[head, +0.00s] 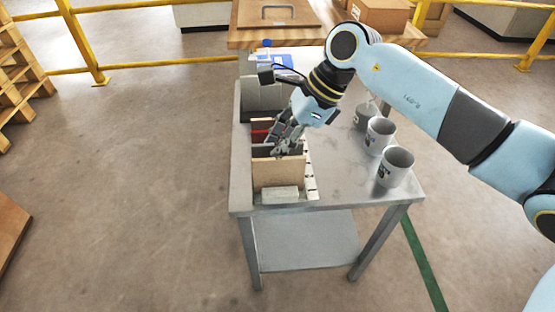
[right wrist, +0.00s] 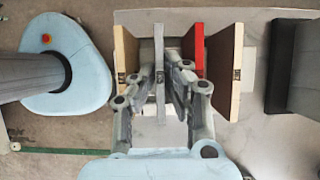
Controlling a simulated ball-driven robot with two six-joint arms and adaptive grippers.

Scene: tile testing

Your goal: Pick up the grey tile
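The grey tile (right wrist: 159,50) stands on edge in the right wrist view, between a brown tile (right wrist: 124,50) and a red tile (right wrist: 194,48). In the head view the grey tile (head: 262,150) is partly hidden behind a tan tile (head: 278,175) and my gripper. My right gripper (right wrist: 161,75) is open, with one finger on each side of the grey tile. A gap seems to show between the fingers and the tile. In the head view the right gripper (head: 284,145) reaches down into the tile row. My left gripper is not in view.
The tiles stand in a row on a metal table (head: 340,185). Several grey mugs (head: 396,167) stand along its right side. A grey box and a blue-and-white container (head: 283,60) are behind the row. A wooden bench (head: 250,40) is at the back.

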